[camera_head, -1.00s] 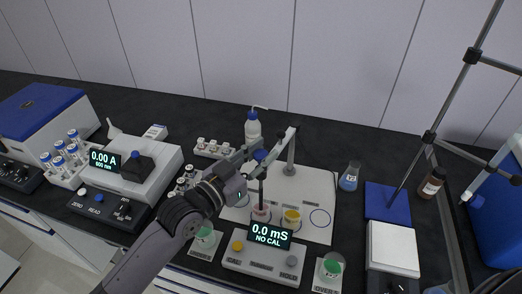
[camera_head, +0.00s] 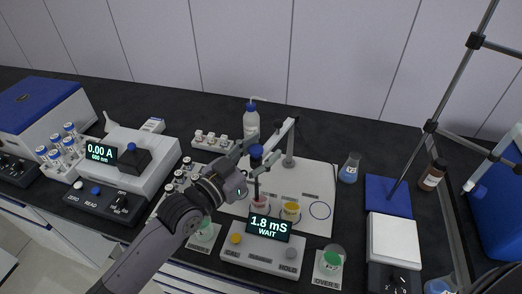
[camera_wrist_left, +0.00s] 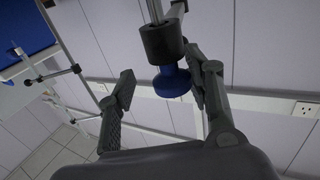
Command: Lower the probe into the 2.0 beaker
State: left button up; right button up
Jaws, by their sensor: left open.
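The probe (camera_head: 257,187) is a dark upright rod with a blue knob (camera_head: 256,151) on top, carried by a white arm on a grey post. Its lower end is down inside the beaker with pinkish liquid (camera_head: 259,203), behind the meter display. A beaker with yellow liquid (camera_head: 291,211) stands to its right. The beaker labels are too small to read. My left gripper (camera_head: 246,158) is open beside the knob. In the left wrist view the blue knob (camera_wrist_left: 171,82) lies between the spread fingers, with a gap on the left. My right gripper is not in view.
The meter (camera_head: 262,254) reads 1.8 mS, WAIT. A white board (camera_head: 322,185) with a bare blue ring lies under the beakers. A wash bottle (camera_head: 251,124) stands behind, vial racks left, a blue flask (camera_head: 349,168) right. A green-filled beaker (camera_head: 332,258) stands at the front right.

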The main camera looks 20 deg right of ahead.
pick_arm(q)
jog(key=shift+a+f, duration=0.1)
jog(key=shift+f, duration=0.45)
jog(key=r+v, duration=0.1)
jog(key=v, duration=1.1)
